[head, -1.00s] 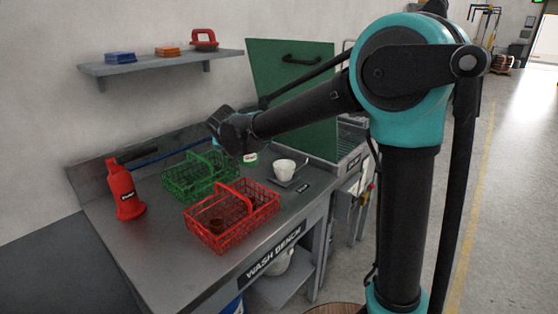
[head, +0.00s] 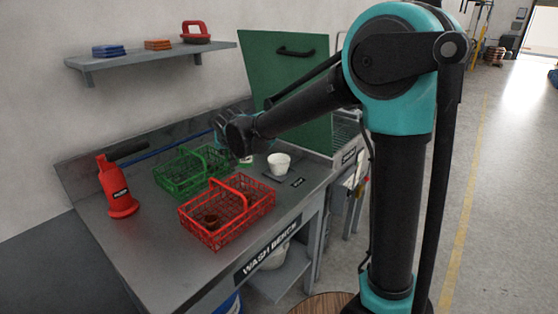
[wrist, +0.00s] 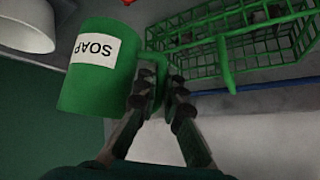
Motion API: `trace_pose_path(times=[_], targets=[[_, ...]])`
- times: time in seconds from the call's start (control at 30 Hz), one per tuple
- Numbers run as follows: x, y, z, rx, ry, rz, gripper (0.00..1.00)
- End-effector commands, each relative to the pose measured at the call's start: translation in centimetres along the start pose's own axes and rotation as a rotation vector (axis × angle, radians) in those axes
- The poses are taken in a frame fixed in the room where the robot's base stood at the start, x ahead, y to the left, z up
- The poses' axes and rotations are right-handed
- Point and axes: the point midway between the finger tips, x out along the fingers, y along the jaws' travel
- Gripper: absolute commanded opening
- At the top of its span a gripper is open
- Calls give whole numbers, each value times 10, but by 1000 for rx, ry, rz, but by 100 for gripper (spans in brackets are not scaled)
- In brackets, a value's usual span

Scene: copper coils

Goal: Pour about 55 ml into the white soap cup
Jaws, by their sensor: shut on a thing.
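My gripper (wrist: 165,98) is shut on the handle of a green jug (wrist: 92,85), which has a white label reading SOAP. In the wrist view the label appears upside down; I cannot tell the jug's exact tilt. In the head view my gripper (head: 242,136) hides most of the jug, leaving a small part (head: 246,160) visible. The white cup (head: 279,164) stands on a dark pad at the bench's right, just right of the jug. It also shows in the wrist view (wrist: 28,32), beside the jug and apart from it. The liquid is not visible.
A green basket (head: 180,178) and a red basket (head: 240,212) with brown coils stand on the wash bench (head: 150,245). A red canister (head: 118,192) stands at left. A green panel (head: 285,85) rises behind the cup. A wall shelf (head: 150,59) holds blue, orange and red items.

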Motion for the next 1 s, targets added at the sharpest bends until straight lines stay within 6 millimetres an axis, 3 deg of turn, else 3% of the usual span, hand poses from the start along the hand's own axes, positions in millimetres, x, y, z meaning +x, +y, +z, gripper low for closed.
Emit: trace_pose_path(times=[0.33, 0.57, 1.0], targets=[[2, 21, -5, 160, -42, -151, 0], [18, 40, 6, 266, -71, -254, 0], [4, 64, -15, 463, -127, -452, 0]])
